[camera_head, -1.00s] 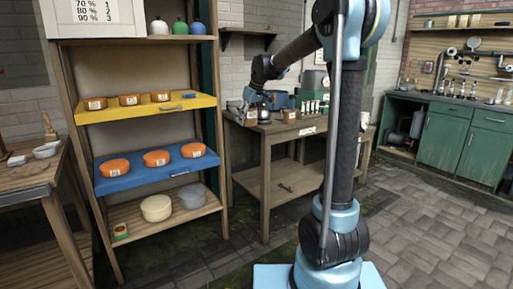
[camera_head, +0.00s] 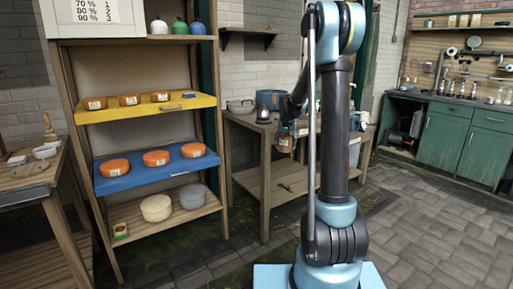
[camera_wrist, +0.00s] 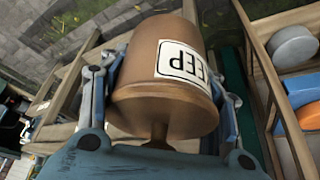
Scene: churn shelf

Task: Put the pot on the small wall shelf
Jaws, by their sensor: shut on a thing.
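The pot (camera_wrist: 160,55) is brown, with a white label partly reading "EEP". It fills the middle of the wrist view, between the two fingers of my gripper (camera_wrist: 165,95), which is shut on it. In the head view the pot (camera_head: 285,145) hangs small below my gripper (camera_head: 288,132), near the front of the workbench, partly hidden by the arm. The small wall shelf (camera_head: 249,31) is a dark plank on brackets on the brick wall, high above the workbench. Its top looks bare. My gripper is well below it and to its right.
The workbench (camera_head: 252,123) carries a kettle (camera_head: 263,115), a grey pan (camera_head: 240,106) and a blue box (camera_head: 275,99). The tall rack (camera_head: 215,110) with yellow and blue trays stands left of it. Open paved floor lies right of the arm.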

